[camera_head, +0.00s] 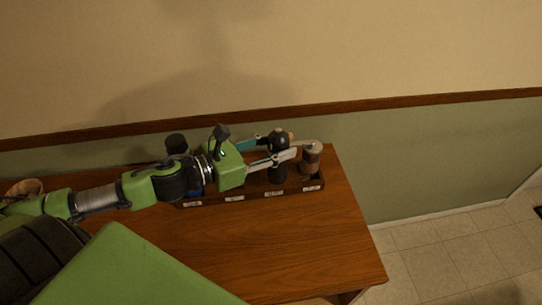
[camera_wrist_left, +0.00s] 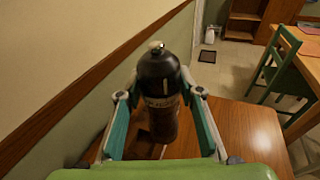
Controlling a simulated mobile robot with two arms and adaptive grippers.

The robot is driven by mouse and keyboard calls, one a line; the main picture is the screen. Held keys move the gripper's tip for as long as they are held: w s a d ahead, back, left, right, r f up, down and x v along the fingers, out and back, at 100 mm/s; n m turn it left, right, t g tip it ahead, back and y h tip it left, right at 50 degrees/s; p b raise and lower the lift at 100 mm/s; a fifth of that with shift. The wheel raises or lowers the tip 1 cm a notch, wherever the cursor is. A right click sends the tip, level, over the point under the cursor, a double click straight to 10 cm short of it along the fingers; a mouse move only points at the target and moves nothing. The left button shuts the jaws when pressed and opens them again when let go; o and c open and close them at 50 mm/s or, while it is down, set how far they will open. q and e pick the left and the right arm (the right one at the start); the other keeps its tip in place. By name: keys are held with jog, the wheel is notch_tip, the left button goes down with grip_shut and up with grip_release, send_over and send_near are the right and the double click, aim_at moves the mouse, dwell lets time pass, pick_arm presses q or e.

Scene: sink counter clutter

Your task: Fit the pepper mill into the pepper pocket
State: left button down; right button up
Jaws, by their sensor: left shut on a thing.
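My left gripper (camera_head: 297,149) is shut on a dark, round-topped mill (camera_head: 279,144), which I take to be the pepper mill. In the left wrist view the mill (camera_wrist_left: 159,95) stands upright between the two fingers, with a small light knob on top and a label on its side. A long dark tray (camera_head: 255,196) with white labels along its front lies at the back of the table. The mill's lower part is over or in the tray's middle-right part; I cannot tell whether it touches the floor of a pocket. The label words are too small to read.
A grey-brown container (camera_head: 311,160) stands in the tray's right end, close to the fingertips. A dark-topped item (camera_head: 177,144) stands at the left behind my arm. The wooden table (camera_head: 290,235) is clear in front. The wall (camera_head: 420,150) is close behind.

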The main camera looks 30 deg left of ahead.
pick_arm(q)
jog(key=w+a+f+p, duration=0.2)
jog(key=w+a+f, duration=0.1)
jog(key=f, duration=0.6)
jog(key=shift+w+a, duration=0.35)
jog(key=shift+w, duration=0.05)
jog(key=shift+f, duration=0.15)
jog(key=c, duration=1.4)
grip_release()
jog(key=shift+b+v, duration=1.3)
jog(key=shift+v, duration=4.75)
